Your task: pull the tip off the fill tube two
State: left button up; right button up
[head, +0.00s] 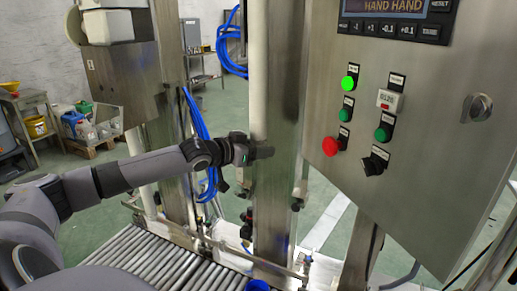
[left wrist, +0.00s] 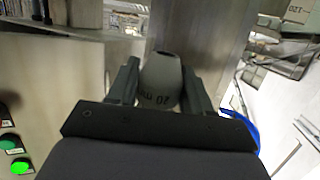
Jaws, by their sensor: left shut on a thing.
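My left gripper (head: 262,152) reaches in from the left in the head view, at the lower part of a pale upright tube (head: 259,70) in front of a steel column. In the left wrist view my left gripper (left wrist: 162,82) has its two dark fingers on either side of a pale grey rounded tip (left wrist: 160,76) with dark lettering that seems to read 20 mm. It is shut on this tip. The head view does not show the tip clearly behind the fingers. I cannot tell whether the tip is still joined to the tube. My right gripper is not in view.
A steel control panel (head: 418,120) with a lit green button (head: 349,83) and a red button (head: 332,146) stands close on the right. Blue hoses (head: 200,125) hang behind my arm. A roller conveyor (head: 150,255) runs below, with a blue container (head: 257,285) at the bottom edge.

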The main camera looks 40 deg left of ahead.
pick_arm(q)
jog(key=shift+f+b, duration=0.35)
jog(key=shift+f, duration=1.2)
